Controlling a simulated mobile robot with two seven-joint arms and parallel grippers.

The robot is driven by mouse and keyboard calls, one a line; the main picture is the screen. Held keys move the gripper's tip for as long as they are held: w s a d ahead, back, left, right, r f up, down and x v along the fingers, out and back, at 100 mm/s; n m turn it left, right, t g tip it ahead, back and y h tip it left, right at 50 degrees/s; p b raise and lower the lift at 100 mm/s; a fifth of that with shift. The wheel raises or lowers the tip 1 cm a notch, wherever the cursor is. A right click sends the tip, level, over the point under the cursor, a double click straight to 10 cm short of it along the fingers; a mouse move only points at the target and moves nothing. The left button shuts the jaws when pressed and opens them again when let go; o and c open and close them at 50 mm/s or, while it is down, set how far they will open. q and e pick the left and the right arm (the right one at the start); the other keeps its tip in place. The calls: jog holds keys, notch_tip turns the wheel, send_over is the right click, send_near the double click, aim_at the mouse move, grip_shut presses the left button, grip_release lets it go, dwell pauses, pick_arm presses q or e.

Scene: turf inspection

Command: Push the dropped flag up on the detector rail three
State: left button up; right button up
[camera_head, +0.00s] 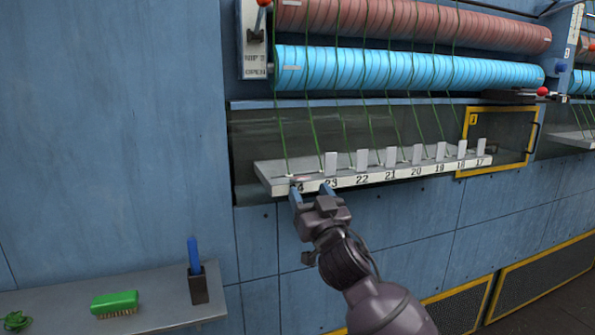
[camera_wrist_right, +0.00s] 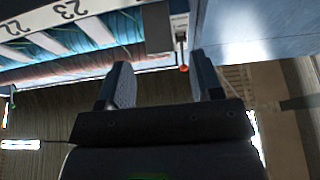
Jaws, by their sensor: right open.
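The detector rail (camera_head: 375,178) is a pale ledge on the blue wall, numbered 24 at its left end to 17 at its right. Several white flags stand upright along it, such as the one by 23 (camera_head: 331,164). At the 24 position no flag stands; a small pinkish piece (camera_head: 302,179), seemingly a lowered flag, lies flat there. My right gripper (camera_head: 312,190) is open and empty, just in front of and below the rail's left end, its fingers pointing up. The wrist view shows its two parted fingers (camera_wrist_right: 162,80), with the numbered rail (camera_wrist_right: 62,12) at upper left.
Green threads run from the rail up past a blue roller (camera_head: 400,70) and a reddish roller (camera_head: 420,25). A yellow-framed panel (camera_head: 538,125) borders the rail's right end. A lower-left shelf (camera_head: 150,300) holds a green brush (camera_head: 115,302) and a blue-handled tool (camera_head: 193,255).

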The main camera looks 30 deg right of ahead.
jog(key=p+x, duration=0.1)
jog(key=x, duration=0.5)
jog(key=shift+w+d, duration=0.15)
jog(key=shift+w, duration=0.1)
jog(key=shift+w+d+r+p, duration=0.1)
jog(key=shift+w+r+p, duration=0.15)
jog(key=shift+w, duration=0.2)
pick_arm(q)
jog(key=shift+s+a+r, duration=0.15)
jog(key=shift+s+r, duration=0.05)
jog(key=shift+s, duration=0.35)
pick_arm(e)
jog(key=shift+c, duration=0.4)
jog(key=c, duration=0.9)
jog(key=shift+o, duration=0.2)
